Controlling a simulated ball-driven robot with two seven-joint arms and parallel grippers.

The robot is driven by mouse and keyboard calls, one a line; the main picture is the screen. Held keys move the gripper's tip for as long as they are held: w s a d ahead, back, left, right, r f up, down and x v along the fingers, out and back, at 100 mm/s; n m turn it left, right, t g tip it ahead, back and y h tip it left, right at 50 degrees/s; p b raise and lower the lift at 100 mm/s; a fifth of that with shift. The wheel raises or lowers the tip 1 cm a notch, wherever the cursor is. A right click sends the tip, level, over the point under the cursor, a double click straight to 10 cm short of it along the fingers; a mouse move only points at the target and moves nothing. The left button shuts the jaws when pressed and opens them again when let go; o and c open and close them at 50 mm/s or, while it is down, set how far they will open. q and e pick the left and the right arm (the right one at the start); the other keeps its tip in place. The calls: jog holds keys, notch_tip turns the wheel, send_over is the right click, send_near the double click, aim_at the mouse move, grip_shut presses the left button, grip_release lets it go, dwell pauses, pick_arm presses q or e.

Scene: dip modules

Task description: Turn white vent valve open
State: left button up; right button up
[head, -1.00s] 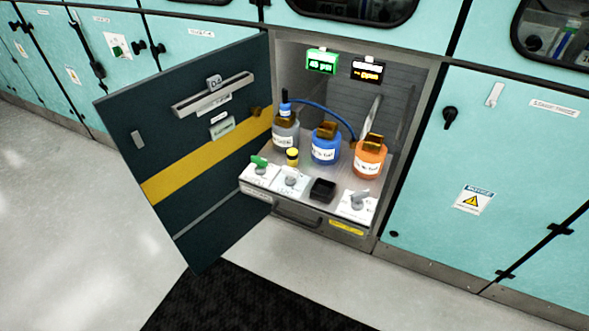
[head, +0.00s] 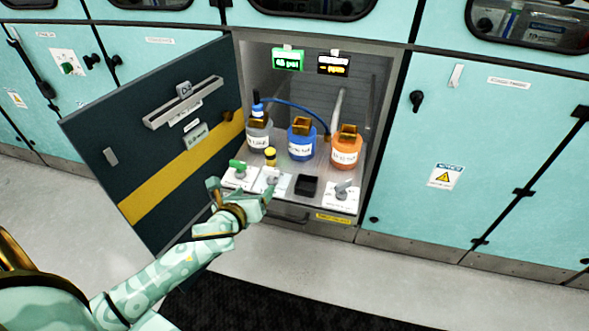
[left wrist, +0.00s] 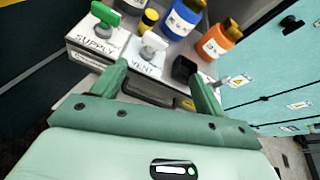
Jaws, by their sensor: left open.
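The white vent valve (head: 271,177) stands on a white plate on the pulled-out shelf of the open cabinet. In the left wrist view its pale handle (left wrist: 151,45) rises from the plate labelled VENT (left wrist: 143,66). My left gripper (head: 241,190) is just in front of the shelf, over its front edge. In the left wrist view my left gripper (left wrist: 163,82) is open, its two green fingers apart with nothing between them. The vent valve lies ahead of the fingers, apart from them. My right gripper is in neither view.
The green-handled supply valve (head: 237,166) is left of the vent valve. A black square holder (head: 307,186) and another grey-handled valve (head: 343,188) are to the right. Grey, blue (head: 301,141) and orange (head: 346,148) bottles stand behind. The open dark door (head: 150,110) is at left.

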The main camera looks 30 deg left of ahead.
aim_at(271, 171)
pick_arm(q)
jog(key=w+a+f+m+b, duration=0.1)
jog(key=w+f+b, duration=0.1)
jog(key=w, duration=0.2)
jog(key=w+a+f+m+b, duration=0.1)
jog(key=w+f+b, duration=0.1)
jog(key=w, duration=0.3)
jog(key=w+a+f+m+b, duration=0.1)
jog(key=w+f+b, duration=0.1)
jog(key=w+b, duration=0.1)
jog(key=shift+w+a+f, duration=0.1)
jog(key=shift+w+a, duration=0.15)
jog(key=shift+w, duration=0.45)
jog(key=shift+w+a+b, duration=0.15)
jog(key=shift+w+b, duration=0.15)
jog(key=shift+w, duration=0.3)
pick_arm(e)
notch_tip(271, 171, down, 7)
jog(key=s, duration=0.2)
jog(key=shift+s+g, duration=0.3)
pick_arm(q)
jog(key=c, duration=1)
